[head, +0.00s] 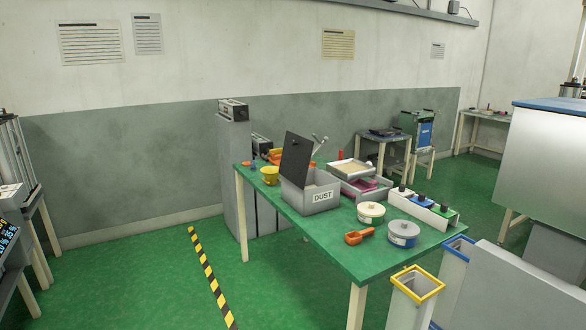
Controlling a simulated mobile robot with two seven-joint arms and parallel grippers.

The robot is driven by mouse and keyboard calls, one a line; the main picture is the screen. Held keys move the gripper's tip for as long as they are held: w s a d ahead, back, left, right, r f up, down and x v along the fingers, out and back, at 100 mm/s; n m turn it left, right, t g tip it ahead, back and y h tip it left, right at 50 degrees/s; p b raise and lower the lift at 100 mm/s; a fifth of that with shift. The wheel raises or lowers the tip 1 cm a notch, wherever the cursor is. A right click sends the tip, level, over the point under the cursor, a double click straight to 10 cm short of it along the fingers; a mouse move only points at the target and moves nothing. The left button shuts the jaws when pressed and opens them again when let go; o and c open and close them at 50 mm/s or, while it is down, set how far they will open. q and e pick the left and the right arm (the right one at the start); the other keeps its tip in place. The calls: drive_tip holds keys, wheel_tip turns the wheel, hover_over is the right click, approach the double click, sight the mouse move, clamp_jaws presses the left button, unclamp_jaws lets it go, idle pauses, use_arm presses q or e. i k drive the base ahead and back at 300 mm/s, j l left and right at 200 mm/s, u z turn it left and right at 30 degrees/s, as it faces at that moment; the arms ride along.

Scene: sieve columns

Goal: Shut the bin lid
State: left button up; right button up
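The grey dust bin (313,197) stands on the green table, with a white label reading DUST on its front. Its dark lid (296,158) is raised, standing up steeply at the left side of the bin, so the bin is open at the top. What lies inside the bin is hard to tell. Neither my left gripper nor my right gripper shows in the head view.
The green table (315,230) also bears a yellow cup (270,175), trays (352,168), two round tins (402,233), an orange scoop (359,236) and a white rack (423,209). A yellow-rimmed bin (417,283) stands at its front right.

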sight(298, 149)
drive_tip(key=i+j+z, duration=0.1)
drive_tip(key=z, duration=0.25)
drive_tip(key=i+j+z, duration=0.15)
drive_tip(key=z, duration=0.2)
drive_tip(key=i+j+z, duration=0.35)
drive_tip(key=j, duration=0.25)
drive_tip(key=i+j+z, duration=0.2)
drive_tip(key=i+j, duration=0.1)
drive_tip(key=j, duration=0.2)
drive_tip(key=i+j, duration=0.15)
drive_tip(key=j, duration=0.15)
drive_tip(key=i+j+z, duration=0.1)
drive_tip(key=j, duration=0.2)
drive_tip(key=i+j, duration=0.1)
drive_tip(key=j, duration=0.2)
